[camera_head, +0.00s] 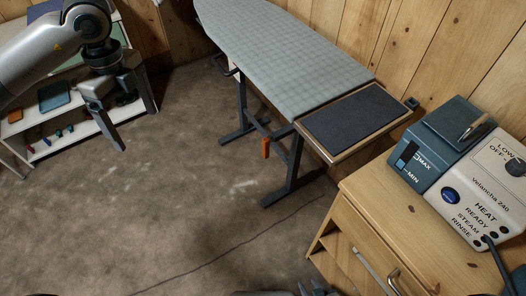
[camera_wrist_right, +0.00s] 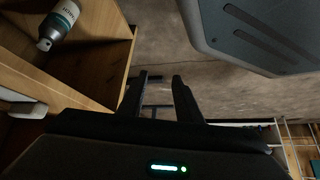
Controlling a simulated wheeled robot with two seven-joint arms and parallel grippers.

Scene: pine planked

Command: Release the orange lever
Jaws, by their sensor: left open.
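The orange lever (camera_head: 265,148) hangs under the ironing board (camera_head: 280,50), beside the dark leg frame (camera_head: 292,168) below the board's near end. My left gripper (camera_head: 138,128) is open and empty, well to the left of the lever, above the floor near the white shelf. My right gripper shows only at the bottom edge of the head view (camera_head: 316,291). In the right wrist view its two fingers (camera_wrist_right: 158,98) stand apart with nothing between them. I cannot make out the lever in the right wrist view.
A wooden cabinet (camera_head: 370,235) at the right carries a steam station (camera_head: 487,192) and a blue water tank (camera_head: 432,148). A white shelf (camera_head: 75,135) stands at the left. A bottle (camera_wrist_right: 60,22) is inside wooden furniture. The brown floor between is mostly clear, with a thin cable or line.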

